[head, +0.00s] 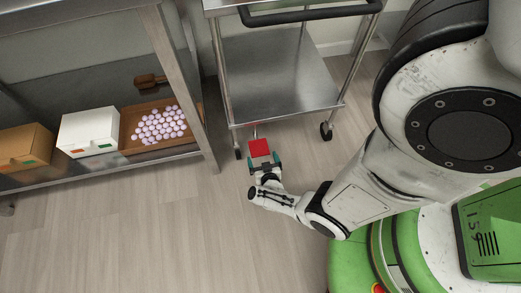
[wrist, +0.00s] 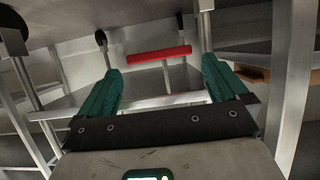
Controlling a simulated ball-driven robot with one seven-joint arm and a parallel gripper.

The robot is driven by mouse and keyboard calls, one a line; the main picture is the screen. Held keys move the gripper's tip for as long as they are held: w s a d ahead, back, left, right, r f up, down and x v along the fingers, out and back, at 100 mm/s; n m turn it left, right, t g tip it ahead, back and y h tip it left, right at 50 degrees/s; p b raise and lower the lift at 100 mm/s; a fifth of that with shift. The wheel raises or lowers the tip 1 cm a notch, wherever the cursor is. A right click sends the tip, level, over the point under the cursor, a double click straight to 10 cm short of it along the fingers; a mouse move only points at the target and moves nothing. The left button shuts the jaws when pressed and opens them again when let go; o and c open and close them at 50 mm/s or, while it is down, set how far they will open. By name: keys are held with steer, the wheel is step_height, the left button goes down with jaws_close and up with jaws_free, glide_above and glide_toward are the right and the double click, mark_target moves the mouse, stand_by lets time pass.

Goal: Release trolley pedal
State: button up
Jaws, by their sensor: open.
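The trolley (head: 275,72) is a steel cart with shelves, standing on castors. Its red pedal (head: 259,148) sticks out low at the trolley's near left side. In the wrist view the pedal shows as a red bar (wrist: 160,54) on a thin metal stem. My gripper (head: 264,160) is low by the floor, right at the pedal. In the wrist view its teal fingers (wrist: 161,68) are spread and empty, with the pedal ahead, roughly centred between the tips. I cannot tell whether a finger touches the pedal.
A steel rack (head: 180,80) stands left of the trolley. On its lower shelf are a brown box (head: 25,143), a white box (head: 88,130) and a wooden tray (head: 131,128) of pale balls. The floor (head: 130,235) in front is clear.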

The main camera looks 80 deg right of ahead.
steer(key=p+v, duration=0.1)
steer(key=v, duration=0.4)
steer(key=shift+p, duration=0.3)
